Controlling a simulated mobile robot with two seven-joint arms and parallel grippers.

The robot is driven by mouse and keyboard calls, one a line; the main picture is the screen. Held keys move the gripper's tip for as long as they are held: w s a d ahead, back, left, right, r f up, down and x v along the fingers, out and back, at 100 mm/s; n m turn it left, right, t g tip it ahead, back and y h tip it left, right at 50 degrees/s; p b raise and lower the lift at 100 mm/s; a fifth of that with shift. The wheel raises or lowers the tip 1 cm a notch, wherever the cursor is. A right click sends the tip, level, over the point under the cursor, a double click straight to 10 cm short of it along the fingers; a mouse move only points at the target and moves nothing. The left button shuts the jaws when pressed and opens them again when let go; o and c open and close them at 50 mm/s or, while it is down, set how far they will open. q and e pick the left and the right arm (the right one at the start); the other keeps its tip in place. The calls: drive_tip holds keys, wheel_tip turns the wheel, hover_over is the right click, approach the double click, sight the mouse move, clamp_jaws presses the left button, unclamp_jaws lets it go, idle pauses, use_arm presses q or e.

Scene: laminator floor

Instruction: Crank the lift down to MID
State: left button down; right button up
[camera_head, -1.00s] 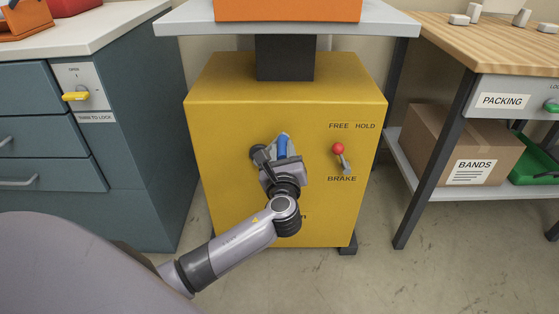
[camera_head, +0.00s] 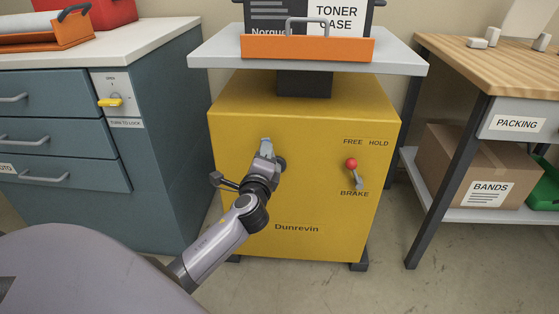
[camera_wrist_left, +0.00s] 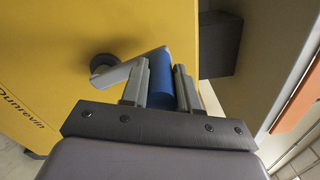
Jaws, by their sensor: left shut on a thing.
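The lift is a yellow cabinet (camera_head: 300,135) with a dark column (camera_head: 304,85) carrying a light grey platform (camera_head: 405,65). My left gripper (camera_head: 265,150) is at the crank on its front face. In the left wrist view, my left gripper (camera_wrist_left: 160,88) is shut on the blue crank handle (camera_wrist_left: 163,82). The grey crank arm (camera_wrist_left: 125,72) runs from it to a dark hub (camera_wrist_left: 103,64). The brake lever (camera_head: 351,164) has a red knob leaning left, towards FREE. No MID mark is visible. My right gripper is out of view.
An orange tray (camera_head: 308,49) with a dark toner case (camera_head: 272,18) stands on the platform. A blue-grey drawer cabinet (camera_head: 160,150) is at left. A packing bench (camera_head: 490,66) with a cardboard box (camera_head: 455,150) below is at right.

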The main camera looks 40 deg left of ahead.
use_arm(q)
drive_tip(key=s+a+f+n+b, duration=0.3)
drive_tip(key=a+f+n+b, duration=0.1)
drive_tip(key=n, duration=0.5)
drive_tip(key=shift+s+a+f, duration=0.2)
drive_tip(key=shift+a+f, duration=0.25)
drive_tip(key=shift+a, duration=0.25)
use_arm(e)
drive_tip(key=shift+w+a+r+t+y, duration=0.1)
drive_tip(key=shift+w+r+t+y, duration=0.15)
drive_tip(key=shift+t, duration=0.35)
use_arm(q)
drive_tip(key=c, duration=0.8)
unclamp_jaws()
drive_tip(key=shift+c, duration=0.2)
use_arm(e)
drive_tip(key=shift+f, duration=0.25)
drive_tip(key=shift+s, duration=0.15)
